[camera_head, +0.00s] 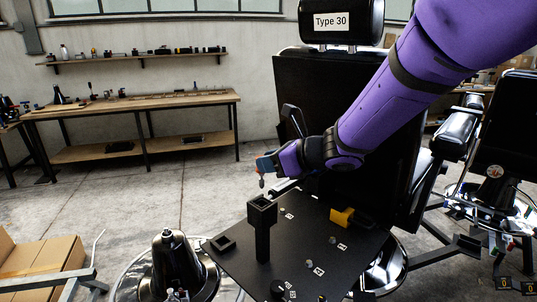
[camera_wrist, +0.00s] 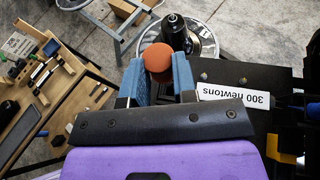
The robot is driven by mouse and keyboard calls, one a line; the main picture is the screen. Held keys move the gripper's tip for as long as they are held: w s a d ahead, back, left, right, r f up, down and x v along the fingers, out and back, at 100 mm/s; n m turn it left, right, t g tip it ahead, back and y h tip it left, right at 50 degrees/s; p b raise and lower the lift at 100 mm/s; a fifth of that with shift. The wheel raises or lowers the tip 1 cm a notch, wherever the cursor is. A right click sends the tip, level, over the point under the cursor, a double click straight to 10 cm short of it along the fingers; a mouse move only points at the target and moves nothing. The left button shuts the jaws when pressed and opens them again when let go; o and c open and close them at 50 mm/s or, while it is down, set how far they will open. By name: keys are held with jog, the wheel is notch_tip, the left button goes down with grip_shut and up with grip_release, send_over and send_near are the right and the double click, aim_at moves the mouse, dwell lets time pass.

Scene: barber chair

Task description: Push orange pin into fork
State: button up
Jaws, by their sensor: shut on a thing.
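My gripper (camera_head: 262,164) has blue fingers and is shut on the orange pin (camera_wrist: 158,58). In the wrist view my gripper (camera_wrist: 158,80) shows the pin's round orange head between the two fingertips. In the head view a thin greyish tip (camera_head: 262,183) hangs below the fingers, in the air. Below it stands a black post with a square, open top (camera_head: 262,213) on the black board; the tip is above it and looks apart from it. I cannot tell for sure which part is the fork.
The black board (camera_head: 315,240) carries several small white labels, a yellow block (camera_head: 342,217) and a low black square socket (camera_head: 222,243). In the wrist view one label (camera_wrist: 235,98) reads "300 newtons". A black chair back (camera_head: 310,95) stands behind the board.

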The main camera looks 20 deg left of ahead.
aim_at(270, 204)
jog(key=shift+f, duration=1.7)
jog(key=shift+f, duration=3)
dwell(0.5)
jog(key=o, duration=1)
jog(key=shift+o, duration=0.2)
jog(key=shift+d, duration=0.15)
jog(key=v, duration=1)
jog(key=shift+d, duration=0.25)
jog(key=shift+s+r, duration=0.1)
